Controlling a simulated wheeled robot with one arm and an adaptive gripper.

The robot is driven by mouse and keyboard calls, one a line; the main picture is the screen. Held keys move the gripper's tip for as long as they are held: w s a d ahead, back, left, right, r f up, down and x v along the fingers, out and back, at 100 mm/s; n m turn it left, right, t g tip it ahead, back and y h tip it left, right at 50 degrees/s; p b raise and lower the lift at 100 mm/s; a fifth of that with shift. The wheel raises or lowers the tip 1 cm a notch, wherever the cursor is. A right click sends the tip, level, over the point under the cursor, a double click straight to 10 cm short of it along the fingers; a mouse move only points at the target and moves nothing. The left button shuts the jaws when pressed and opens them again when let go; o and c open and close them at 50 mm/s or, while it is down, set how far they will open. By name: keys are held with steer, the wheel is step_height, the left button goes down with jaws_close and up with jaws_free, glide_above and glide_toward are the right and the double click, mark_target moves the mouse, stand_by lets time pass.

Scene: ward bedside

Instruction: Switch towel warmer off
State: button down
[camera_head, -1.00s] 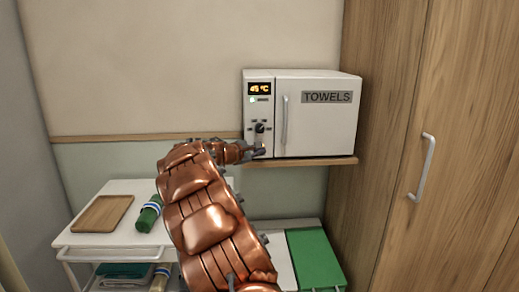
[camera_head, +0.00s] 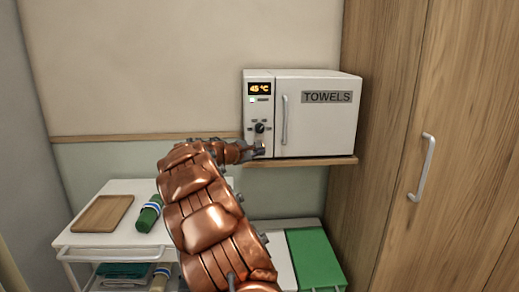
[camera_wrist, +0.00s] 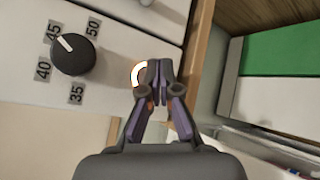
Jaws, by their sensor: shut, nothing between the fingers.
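The white towel warmer (camera_head: 325,125) stands on a wall shelf, its door shut. Its display (camera_head: 259,88) glows orange and reads 45 °C. The small indicator (camera_head: 252,100) below the display looks pale, not green. A dark dial (camera_head: 260,128) sits lower on the panel; in the wrist view the dial (camera_wrist: 73,54) has its white mark near 45. A round button with a white and orange ring (camera_wrist: 138,73) lies below the dial, partly hidden by my fingers. My gripper (camera_wrist: 160,70) is shut and empty, its tips over or beside this button; contact cannot be told.
The wooden shelf edge (camera_head: 300,162) runs just under the warmer. A tall wooden cupboard (camera_head: 455,120) stands close on the right. Below are a white trolley (camera_head: 75,238) with a wooden board (camera_head: 102,213) and a green bottle (camera_head: 149,212), and a green-lidded box (camera_head: 315,257).

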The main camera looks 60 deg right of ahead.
steer(key=shift+d, duration=0.1)
steer(key=shift+w+d, duration=0.2)
steer(key=shift+w+d, duration=0.1)
stand_by(0.5)
steer(key=shift+s+a+b, duration=0.3)
steer(key=shift+s+a, duration=0.05)
steer(key=shift+a, duration=0.15)
stand_by(0.4)
steer(key=s+a+b, duration=0.2)
steer(key=s+a, duration=0.1)
steer(key=a, duration=0.1)
steer(key=shift+s+a+b, duration=0.35)
steer(key=shift+s+b, duration=0.05)
stand_by(0.6)
